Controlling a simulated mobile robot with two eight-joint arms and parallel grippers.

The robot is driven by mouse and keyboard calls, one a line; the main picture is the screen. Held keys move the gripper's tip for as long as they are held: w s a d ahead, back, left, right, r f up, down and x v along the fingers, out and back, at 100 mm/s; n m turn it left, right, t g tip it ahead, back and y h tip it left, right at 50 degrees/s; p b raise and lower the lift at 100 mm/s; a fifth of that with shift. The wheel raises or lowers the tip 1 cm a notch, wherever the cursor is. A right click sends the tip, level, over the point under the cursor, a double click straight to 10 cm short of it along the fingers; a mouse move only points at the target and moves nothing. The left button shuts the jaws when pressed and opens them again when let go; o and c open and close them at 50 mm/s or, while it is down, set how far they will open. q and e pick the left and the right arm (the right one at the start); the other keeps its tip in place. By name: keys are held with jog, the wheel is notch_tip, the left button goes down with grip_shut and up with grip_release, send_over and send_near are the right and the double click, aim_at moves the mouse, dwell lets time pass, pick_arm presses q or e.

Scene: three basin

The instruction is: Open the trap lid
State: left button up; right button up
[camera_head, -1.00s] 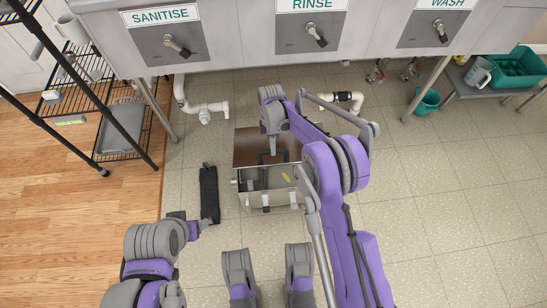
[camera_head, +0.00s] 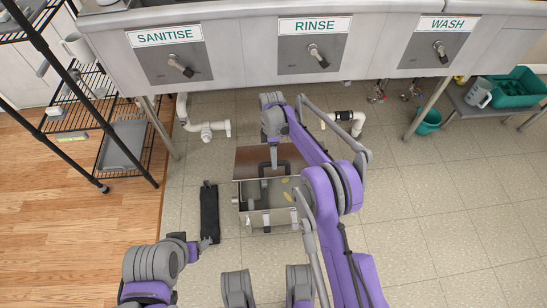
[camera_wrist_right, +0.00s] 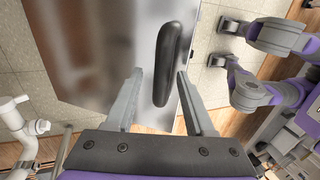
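The trap is a metal box (camera_head: 282,218) on the tiled floor under the sinks. Its lid (camera_head: 245,163) is raised at the back, tilted up, and the box's inside shows. The lid has a dark handle, which shows clearly in the right wrist view (camera_wrist_right: 175,55). My right gripper (camera_wrist_right: 158,75) is open at the lid, its fingers apart with the handle's lower end between them. In the head view the right gripper (camera_head: 273,160) is small and partly hides the lid. My left gripper (camera_head: 205,243) is low at the left, beside a long black object; its fingers are too small to read.
The long black object (camera_head: 209,212) lies on the floor left of the trap. White pipes (camera_head: 207,129) hang behind it, below the sink front (camera_head: 240,60). A wire shelf (camera_head: 115,140) stands at left.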

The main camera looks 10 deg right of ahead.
jog(key=p+v, duration=0.2)
jog(key=v, duration=0.8)
jog(key=shift+r, duration=0.4)
jog(key=shift+w, duration=0.1)
